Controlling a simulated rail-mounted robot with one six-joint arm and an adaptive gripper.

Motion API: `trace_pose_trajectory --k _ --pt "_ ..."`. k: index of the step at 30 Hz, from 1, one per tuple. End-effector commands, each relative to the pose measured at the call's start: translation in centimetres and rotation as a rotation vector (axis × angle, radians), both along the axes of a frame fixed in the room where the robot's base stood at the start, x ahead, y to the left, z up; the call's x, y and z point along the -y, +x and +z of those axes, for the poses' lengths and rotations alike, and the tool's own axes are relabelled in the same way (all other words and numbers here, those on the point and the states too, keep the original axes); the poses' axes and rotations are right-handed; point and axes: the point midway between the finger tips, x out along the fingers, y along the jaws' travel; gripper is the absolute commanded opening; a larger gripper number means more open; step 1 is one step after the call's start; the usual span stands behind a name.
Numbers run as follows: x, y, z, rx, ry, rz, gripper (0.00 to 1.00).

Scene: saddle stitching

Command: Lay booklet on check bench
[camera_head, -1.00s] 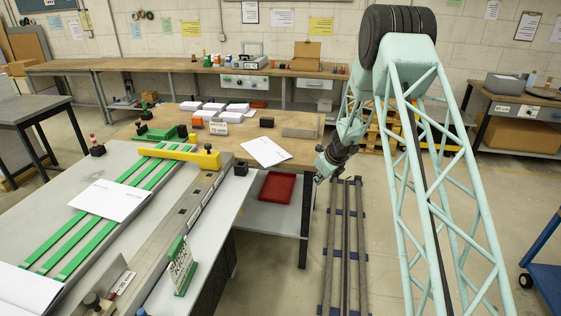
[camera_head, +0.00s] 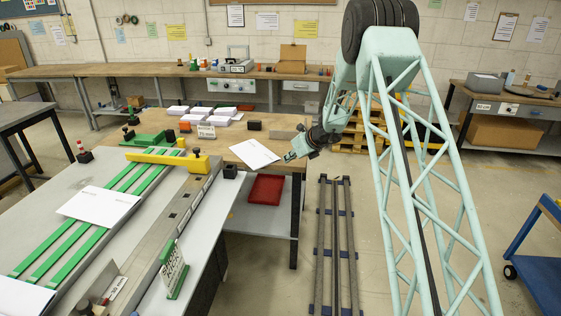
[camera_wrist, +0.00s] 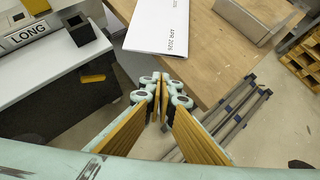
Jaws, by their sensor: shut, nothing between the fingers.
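A white booklet (camera_head: 254,153) lies at the right front edge of the wooden bench (camera_head: 285,148), a corner reaching to its edge. In the wrist view the booklet (camera_wrist: 158,25) shows printed text, "APR 2026". My gripper (camera_head: 288,157) is beside the booklet's right side in the head view. In the wrist view my gripper (camera_wrist: 162,88) has its fingertips together and empty, just short of the booklet's near edge. A second white booklet (camera_head: 100,204) lies across green strips on the grey table, and another (camera_head: 22,298) is at the lower left.
A yellow bar (camera_head: 160,159) and a grey rail (camera_head: 185,200) border the grey table. The wooden bench also holds white stacks (camera_head: 188,112), a small sign (camera_head: 206,131) and a grey block (camera_head: 287,132). A red tray (camera_head: 266,190) sits below. Floor rails (camera_head: 337,240) run alongside.

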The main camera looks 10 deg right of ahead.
Motion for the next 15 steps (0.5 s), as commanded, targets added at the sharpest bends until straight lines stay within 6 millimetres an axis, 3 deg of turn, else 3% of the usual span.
trace_pose_trajectory --k 15 --pt "-1.2 2.4 -2.8 -0.001 -0.001 0.001 0.0"
